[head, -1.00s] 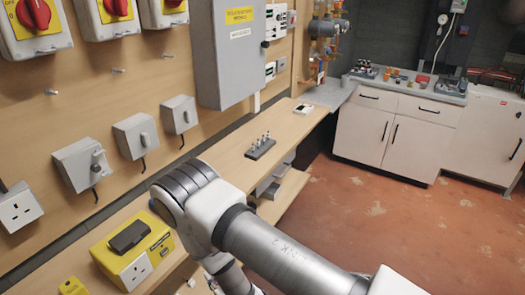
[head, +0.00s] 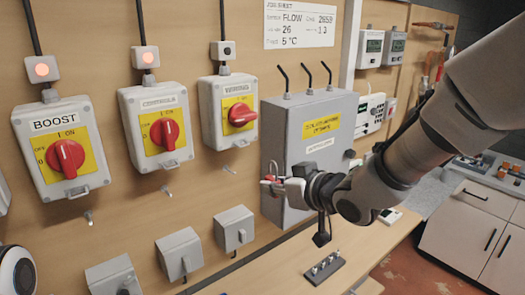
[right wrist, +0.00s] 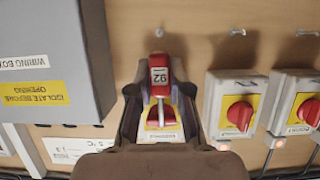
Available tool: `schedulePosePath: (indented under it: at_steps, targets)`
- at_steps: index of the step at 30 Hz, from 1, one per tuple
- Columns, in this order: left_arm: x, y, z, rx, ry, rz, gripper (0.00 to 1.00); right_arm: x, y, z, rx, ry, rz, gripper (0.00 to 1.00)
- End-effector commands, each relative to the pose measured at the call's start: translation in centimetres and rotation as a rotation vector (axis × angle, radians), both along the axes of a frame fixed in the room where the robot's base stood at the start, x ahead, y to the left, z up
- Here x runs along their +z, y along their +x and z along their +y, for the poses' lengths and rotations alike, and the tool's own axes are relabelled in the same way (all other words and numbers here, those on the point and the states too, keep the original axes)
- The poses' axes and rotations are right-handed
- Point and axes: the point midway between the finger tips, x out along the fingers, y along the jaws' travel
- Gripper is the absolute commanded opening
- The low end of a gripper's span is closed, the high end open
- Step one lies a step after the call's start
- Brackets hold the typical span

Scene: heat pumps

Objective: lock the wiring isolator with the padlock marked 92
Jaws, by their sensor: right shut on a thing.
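The padlock marked 92 (right wrist: 160,76) is red with a white label, and the label reads upside down in the right wrist view. My right gripper (head: 272,185) is shut on it, and a little red (head: 268,179) shows at the fingertips in the head view. The grey shackle points down in the right wrist view. The wiring isolator (head: 228,134) is a grey box with a yellow plate and a red handle turned nearly sideways. The gripper is below and right of it in the head view, apart from it. My left gripper is not in view.
The controls isolator (head: 185,98) and boost isolator (head: 32,140) are to the left. The grey wiring box (head: 325,112) stands close behind the gripper. Bare pegs (head: 229,169) stick out below the isolators. Small grey boxes (head: 234,222) and a bench (head: 385,240) lie lower.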

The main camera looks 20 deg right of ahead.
Motion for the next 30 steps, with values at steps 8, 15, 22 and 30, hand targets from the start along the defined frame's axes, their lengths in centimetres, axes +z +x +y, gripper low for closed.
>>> schedulePosePath:
  at_steps: [8,15,22,30]
  targets:
    - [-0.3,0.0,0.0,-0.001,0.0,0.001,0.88,2.6,-0.3,-0.1,0.015,-0.001,0.001,0.0]
    - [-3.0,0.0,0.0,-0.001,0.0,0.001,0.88,2.3,2.2,0.8,0.015,-0.002,-0.001,0.0]
    - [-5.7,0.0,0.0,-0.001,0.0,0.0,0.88,2.2,3.9,1.5,0.02,0.002,0.001,0.0]
    - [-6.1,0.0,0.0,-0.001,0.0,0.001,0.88,3.2,5.7,2.1,0.014,-0.001,0.004,0.0]
